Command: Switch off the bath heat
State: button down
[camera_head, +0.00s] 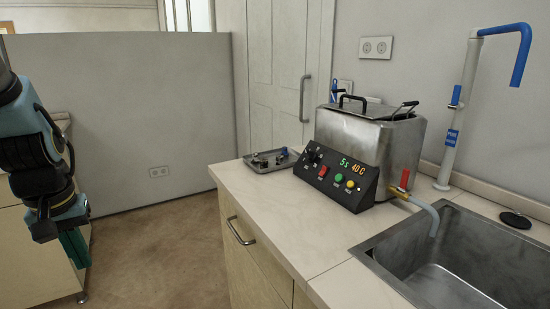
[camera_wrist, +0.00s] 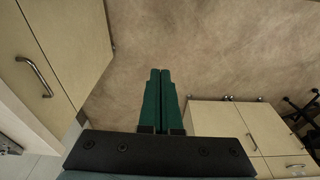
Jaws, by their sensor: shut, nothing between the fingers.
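The bath (camera_head: 372,135) is a steel tank with a lidded top, standing on the counter at the back. Its black sloped control panel (camera_head: 336,178) faces the front left. The panel carries a green lit display (camera_head: 352,168), a black knob (camera_head: 315,156), and red, green and yellow buttons (camera_head: 338,178). My gripper (camera_head: 75,248) hangs at the far left of the head view, over the floor and well apart from the bath. In the wrist view my gripper (camera_wrist: 160,75) points at the floor, its green fingers together and empty. The bath is not in the wrist view.
A metal tray (camera_head: 268,160) with small items lies left of the bath. A sink (camera_head: 455,255) with a white and blue tap (camera_head: 462,100) is at the right. A hose (camera_head: 425,208) runs from the bath's red-handled valve to the sink. The front counter (camera_head: 265,205) and floor (camera_head: 155,250) are clear.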

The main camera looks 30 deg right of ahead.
jog(key=shift+w+a, duration=0.15)
jog(key=shift+a, duration=0.15)
jog(key=w+d+r+h, duration=0.1)
jog(key=w+d, duration=0.2)
jog(key=d, duration=0.4)
jog(key=w+d+r+h, duration=0.1)
jog(key=w+d, duration=0.2)
jog(key=d, duration=0.4)
jog(key=s+d+r+h, duration=0.1)
jog(key=d+r+h, duration=0.1)
jog(key=d, duration=0.9)
jog(key=d+r+g+h, duration=0.1)
jog(key=d+r, duration=0.3)
jog(key=d, duration=0.8)
jog(key=s+d+r+g+h, duration=0.1)
jog(key=d+r+h, duration=0.2)
jog(key=d, duration=0.8)
jog(key=shift+s+d+n+h, duration=0.15)
jog(key=shift+s+n+h, duration=0.15)
jog(key=shift+h, duration=0.1)
